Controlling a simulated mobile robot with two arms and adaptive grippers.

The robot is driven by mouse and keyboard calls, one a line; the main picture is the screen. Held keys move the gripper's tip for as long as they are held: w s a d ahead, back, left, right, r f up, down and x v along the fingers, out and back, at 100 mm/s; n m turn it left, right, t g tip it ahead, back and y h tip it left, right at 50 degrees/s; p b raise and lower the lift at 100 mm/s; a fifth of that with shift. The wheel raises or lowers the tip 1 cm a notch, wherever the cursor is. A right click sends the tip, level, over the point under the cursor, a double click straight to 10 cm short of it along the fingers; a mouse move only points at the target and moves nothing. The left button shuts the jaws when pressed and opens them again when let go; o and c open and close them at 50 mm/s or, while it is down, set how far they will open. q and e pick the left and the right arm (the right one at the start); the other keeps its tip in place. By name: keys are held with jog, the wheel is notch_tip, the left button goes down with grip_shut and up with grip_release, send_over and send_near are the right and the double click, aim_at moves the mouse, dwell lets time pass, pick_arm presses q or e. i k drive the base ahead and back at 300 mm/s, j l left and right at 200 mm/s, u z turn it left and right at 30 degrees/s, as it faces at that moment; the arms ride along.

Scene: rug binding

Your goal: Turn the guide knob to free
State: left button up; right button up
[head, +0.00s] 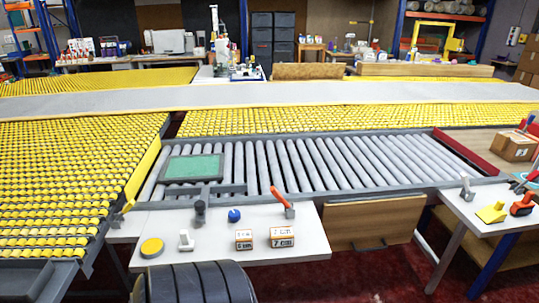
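A dark knob-like part (200,210) stands upright at the back edge of the white front table (300,247), just in front of the grey roller bed. A small blue knob-shaped thing (234,215) is on the table to its right. I cannot tell for certain which one is the guide knob, and no setting marks can be read. A yellow guide strip (146,172) runs along the roller bed's left side, with a small yellow handle (128,206) near its front end. Neither of my grippers is in view.
The grey roller bed (320,165) carries a green framed pad (194,168). On the table are a yellow disc (152,247), a white clip-like part (186,240), two labelled blocks (244,239) (282,237) and an orange-handled lever (282,200). Bare tabletop lies between them.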

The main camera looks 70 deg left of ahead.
aim_at(234, 214)
jog(key=u, duration=1.95)
